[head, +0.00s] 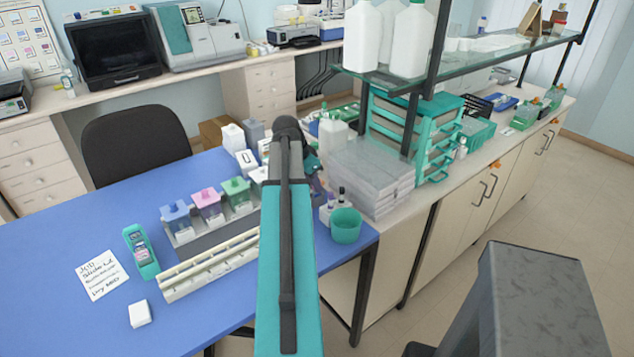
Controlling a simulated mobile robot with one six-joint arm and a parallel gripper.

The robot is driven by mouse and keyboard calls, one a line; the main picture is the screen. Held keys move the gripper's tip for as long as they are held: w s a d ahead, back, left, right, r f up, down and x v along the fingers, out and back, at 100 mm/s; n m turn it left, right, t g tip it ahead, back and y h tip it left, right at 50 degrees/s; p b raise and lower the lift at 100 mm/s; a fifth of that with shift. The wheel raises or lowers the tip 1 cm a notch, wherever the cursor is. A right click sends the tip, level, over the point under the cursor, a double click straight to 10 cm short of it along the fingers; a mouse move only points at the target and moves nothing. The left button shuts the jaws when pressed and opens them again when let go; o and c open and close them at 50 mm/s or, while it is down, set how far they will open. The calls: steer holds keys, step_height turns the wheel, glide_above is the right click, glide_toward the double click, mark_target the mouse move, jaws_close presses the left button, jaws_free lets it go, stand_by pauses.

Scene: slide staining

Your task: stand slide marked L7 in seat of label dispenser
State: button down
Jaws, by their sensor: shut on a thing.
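A small teal holder (141,251) with pinkish and pale parts in its middle lies on the blue table at the left; it looks like the label dispenser, but its seat is too small to make out. I cannot make out the slide marked L7 anywhere. My arm rises through the middle of the view and hides what is behind it. A bit of my wrist may show just right of the arm's far end, but the gripper's fingers and anything in them are hidden.
A handwritten note (103,275) and a small white block (140,314) lie near the holder. A long cream rack (209,267) and blue (176,217), pink (208,203) and green (237,191) lidded jars stand left of my arm. A teal cup (345,226) stands right. The table's left front is clear.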

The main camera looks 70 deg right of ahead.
steer(key=c, duration=1.8)
jaws_free()
steer(key=shift+r, duration=0.1)
steer(key=shift+b+v, duration=1.5)
steer(key=shift+v, duration=5.3)
steer(key=shift+s, duration=0.1)
